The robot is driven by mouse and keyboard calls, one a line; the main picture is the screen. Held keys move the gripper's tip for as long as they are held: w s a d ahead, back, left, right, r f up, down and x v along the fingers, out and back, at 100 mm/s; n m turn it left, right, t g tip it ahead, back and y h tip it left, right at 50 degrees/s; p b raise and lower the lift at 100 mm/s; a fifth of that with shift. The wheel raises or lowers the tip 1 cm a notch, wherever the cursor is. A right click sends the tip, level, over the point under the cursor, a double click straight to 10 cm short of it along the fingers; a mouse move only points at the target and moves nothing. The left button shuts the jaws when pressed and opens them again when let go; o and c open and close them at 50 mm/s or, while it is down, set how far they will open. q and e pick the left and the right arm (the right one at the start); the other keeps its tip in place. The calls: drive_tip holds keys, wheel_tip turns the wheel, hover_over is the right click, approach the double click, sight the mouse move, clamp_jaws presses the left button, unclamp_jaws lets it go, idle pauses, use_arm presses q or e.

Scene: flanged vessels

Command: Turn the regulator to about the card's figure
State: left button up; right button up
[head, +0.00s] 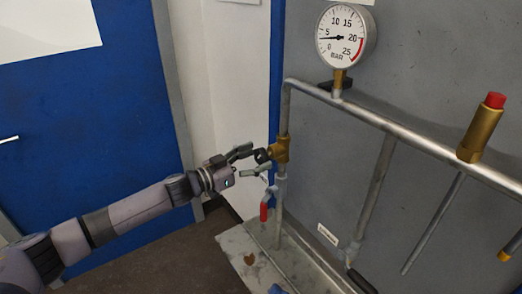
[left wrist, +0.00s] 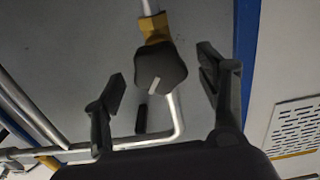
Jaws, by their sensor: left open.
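The regulator is a brass body (head: 281,149) on the upright pipe, with a dark knob (head: 262,156) facing left. In the left wrist view the dark lobed knob (left wrist: 163,70) has a pale mark on its face. My left gripper (head: 259,163) is open at the knob, one finger on either side. In the left wrist view both fingers (left wrist: 162,74) stand apart from the knob, with gaps. The round gauge (head: 344,38) is marked in BAR, and its needle points left, near 5. No card with a readable figure shows.
A red-handled valve (head: 265,209) hangs just below the gripper. A horizontal pipe (head: 410,138) with a red-capped brass fitting (head: 482,128) runs right. A metal tray (head: 240,250) lies below. A white sheet (head: 45,28) is on the blue door (head: 110,110).

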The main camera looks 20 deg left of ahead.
use_arm(q)
drive_tip(key=shift+x, duration=1.05)
drive_tip(key=shift+c, duration=0.5)
drive_tip(key=c, duration=1)
